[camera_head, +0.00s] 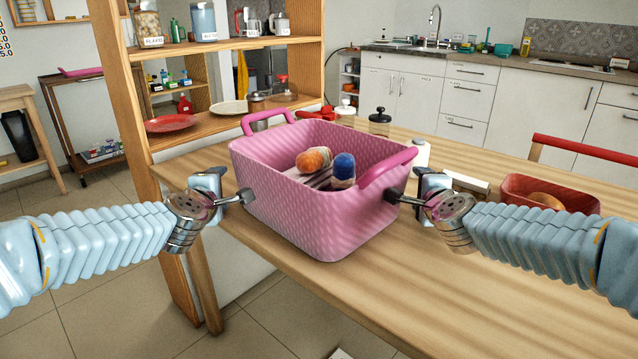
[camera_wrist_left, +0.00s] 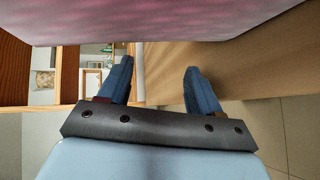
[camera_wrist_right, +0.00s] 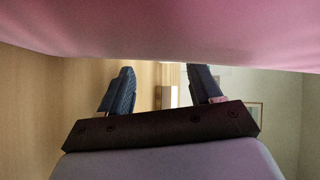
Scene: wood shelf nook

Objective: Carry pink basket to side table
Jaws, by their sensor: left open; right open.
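The pink basket (camera_head: 320,225) stands upright on the wooden table (camera_head: 470,300), close to its near edge. It holds an orange item (camera_head: 313,160), a blue-topped item (camera_head: 343,168) and something striped. Its two raised handles are at the left back and right. My left gripper (camera_head: 248,196) is at the basket's left wall and my right gripper (camera_head: 392,196) at its right wall, both below the rim. Both jaws are open. The pink wall (camera_wrist_left: 150,20) crosses the top of the left wrist view, and also the right wrist view (camera_wrist_right: 160,35); contact is unclear.
A wooden shelf unit (camera_head: 118,120) rises at the left. A red bowl (camera_head: 575,205) and a white bottle (camera_head: 421,155) stand on the table's right. A small wooden table (camera_head: 15,97) and a dark cart (camera_head: 75,90) stand far left; which is the side table is unclear.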

